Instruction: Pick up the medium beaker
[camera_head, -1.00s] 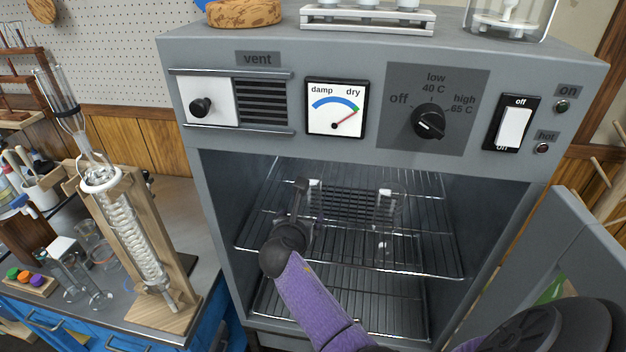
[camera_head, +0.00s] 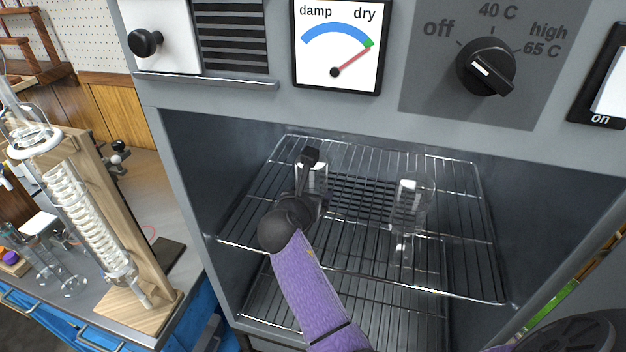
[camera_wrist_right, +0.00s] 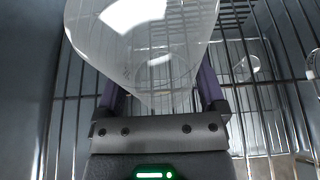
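Two clear glass vessels stand on the upper wire rack (camera_head: 460,277) inside the open cabinet. The left one (camera_head: 313,177), with a white patch, is partly behind my right gripper (camera_head: 309,170). The right one (camera_head: 408,212) stands apart to the right. I cannot tell their sizes surely. In the right wrist view my right gripper (camera_wrist_right: 160,92) has its purple fingers spread apart, with a large clear glass vessel (camera_wrist_right: 145,40) between or just in front of them. Whether the fingers touch the glass is unclear. My left gripper is out of view.
The cabinet's side walls (camera_head: 190,190) and its front panel with the dial (camera_head: 485,66) close in the rack. A lower rack (camera_head: 375,322) lies beneath. A glass coil on a wooden stand (camera_head: 80,215) is on the bench at left.

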